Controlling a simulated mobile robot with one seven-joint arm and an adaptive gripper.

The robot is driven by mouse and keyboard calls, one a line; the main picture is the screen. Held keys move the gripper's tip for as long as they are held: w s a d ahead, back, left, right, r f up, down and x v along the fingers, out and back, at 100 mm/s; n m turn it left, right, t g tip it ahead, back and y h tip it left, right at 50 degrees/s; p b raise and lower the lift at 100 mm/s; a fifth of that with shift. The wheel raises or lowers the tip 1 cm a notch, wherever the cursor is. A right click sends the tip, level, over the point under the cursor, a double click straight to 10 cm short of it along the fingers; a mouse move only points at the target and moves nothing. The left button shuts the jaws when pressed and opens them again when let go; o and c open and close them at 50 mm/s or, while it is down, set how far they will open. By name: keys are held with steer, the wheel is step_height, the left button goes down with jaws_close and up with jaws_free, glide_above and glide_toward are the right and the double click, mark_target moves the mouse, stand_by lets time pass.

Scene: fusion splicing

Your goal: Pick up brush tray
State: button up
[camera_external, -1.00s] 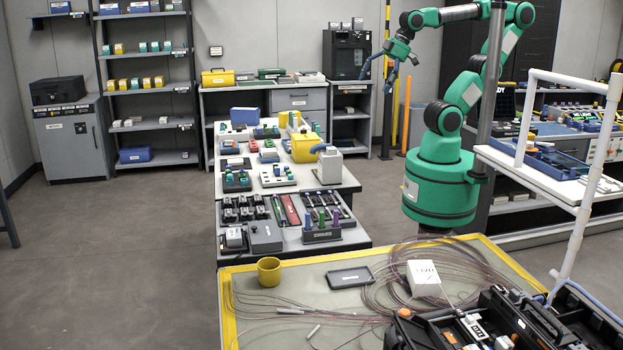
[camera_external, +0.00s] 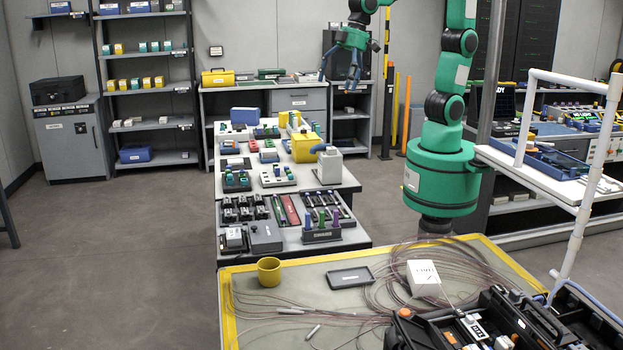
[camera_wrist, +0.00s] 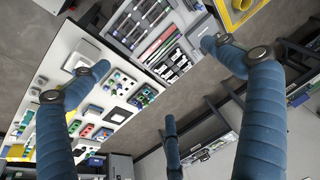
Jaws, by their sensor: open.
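A dark tray of slim dark-handled tools (camera_external: 323,205), which may be the brush tray, lies at the right of the bench's grey near section. I cannot read its label. In the wrist view a tray of slim tools (camera_wrist: 132,25) shows near the top, beside a red strip. My gripper (camera_external: 341,72) hangs in the air beyond the bench, pointing down, far from that tray. In the wrist view its blue fingers (camera_wrist: 155,58) are spread wide with nothing between them.
A rack with coloured handles (camera_external: 321,230) stands at the bench's near edge. A white device (camera_external: 329,166) and a yellow box (camera_external: 304,148) stand farther back. The yellow-edged table (camera_external: 300,333) holds a cup (camera_external: 269,271), a dark flat tray (camera_external: 350,278) and loose fibres.

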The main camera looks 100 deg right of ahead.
steer(key=w+a+f+g+p, duration=0.1)
steer(key=w+a+f+p, duration=0.15)
steer(key=w+a, duration=0.6)
steer(key=g+h+p, duration=0.1)
steer(key=g+p, duration=0.1)
steer(key=p, duration=0.4)
glide_above(348, 276)
step_height(348, 276, down, 27)
steer(key=shift+f, duration=0.2)
steer(key=shift+f+b, duration=0.5)
steer(key=shift+f, duration=3.8)
